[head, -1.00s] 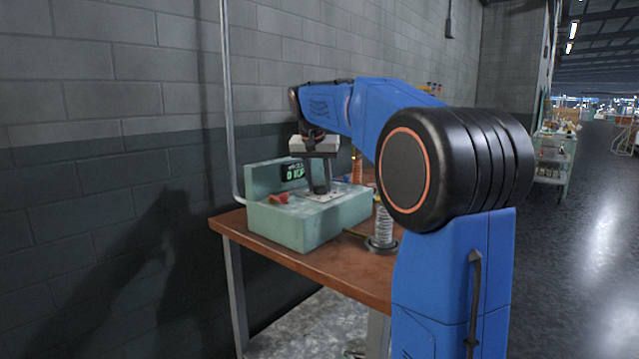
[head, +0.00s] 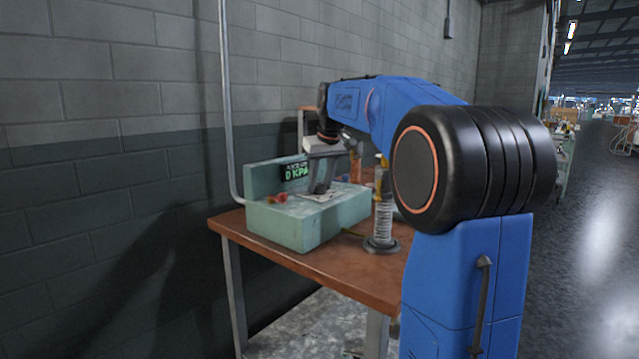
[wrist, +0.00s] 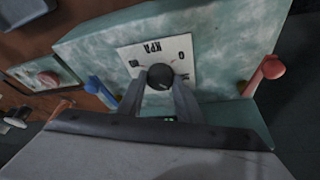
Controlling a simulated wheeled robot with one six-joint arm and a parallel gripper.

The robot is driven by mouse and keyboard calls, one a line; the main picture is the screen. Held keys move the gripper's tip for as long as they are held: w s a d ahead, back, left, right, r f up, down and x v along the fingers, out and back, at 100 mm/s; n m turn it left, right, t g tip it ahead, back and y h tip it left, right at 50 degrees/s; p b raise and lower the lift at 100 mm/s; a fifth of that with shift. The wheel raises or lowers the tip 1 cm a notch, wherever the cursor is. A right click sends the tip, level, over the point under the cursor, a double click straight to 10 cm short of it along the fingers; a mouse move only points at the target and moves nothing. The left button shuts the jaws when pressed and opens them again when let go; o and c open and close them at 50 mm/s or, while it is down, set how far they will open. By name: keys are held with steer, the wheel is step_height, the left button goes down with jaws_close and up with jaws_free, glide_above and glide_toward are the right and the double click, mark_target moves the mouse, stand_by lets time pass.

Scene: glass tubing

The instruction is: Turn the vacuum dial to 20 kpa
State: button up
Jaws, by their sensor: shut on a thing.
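The vacuum dial is a dark round knob (wrist: 159,77) on a white plate (wrist: 183,50) marked KPA and 0 in the wrist view. My gripper (wrist: 160,88) has its two fingers on either side of the knob and is shut on it. In the head view my gripper (head: 319,188) reaches down to the top of the pale green vacuum box (head: 300,225). A dark display (head: 294,172) on the box's raised back reads 0 KPA in green.
A red lever (head: 278,198) is at the box's left, and a blue one (wrist: 95,86) shows in the wrist view. A metal coil stand (head: 382,230) stands right of the box on the brown table (head: 340,268). A grey block wall is behind.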

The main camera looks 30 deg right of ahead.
steer(key=n, duration=0.1)
steer(key=n+y, duration=0.1)
steer(key=n, duration=0.1)
steer(key=shift+d+n, duration=0.2)
steer(key=shift+n, duration=0.1)
steer(key=shift+y, duration=0.3)
steer(key=o, duration=1)
steer(key=shift+o, duration=0.2)
steer(key=v, duration=1.7)
steer(key=shift+r, duration=0.25)
